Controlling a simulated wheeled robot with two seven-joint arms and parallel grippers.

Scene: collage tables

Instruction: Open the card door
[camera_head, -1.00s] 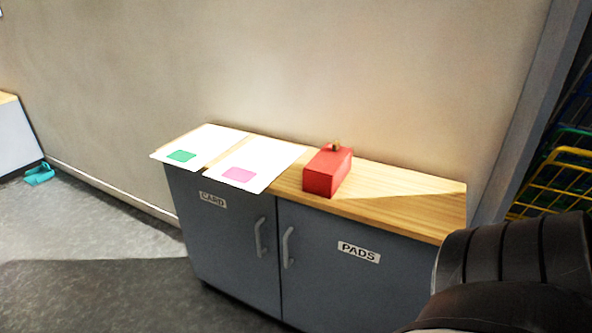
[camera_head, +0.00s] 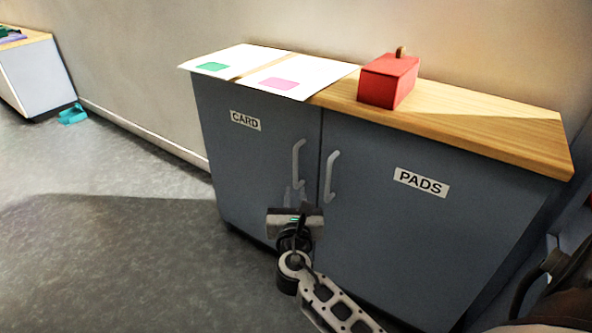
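The card door (camera_head: 255,165) is the left grey door of the cabinet, with a CARD label (camera_head: 245,121) at its top. It is closed. Its upright light-grey handle (camera_head: 298,160) is near its right edge. My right gripper (camera_head: 296,193) is in front of this door, just below the handle, its fingers toward the door. I cannot tell whether the fingers touch the handle or how far apart they are. My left gripper is not in view.
The PADS door (camera_head: 400,220) is closed beside it, its own handle (camera_head: 331,176) close to the card handle. On the wooden top (camera_head: 480,118) are two white sheets (camera_head: 237,58) (camera_head: 318,72) and a red box (camera_head: 388,80). Open floor (camera_head: 110,240) lies left.

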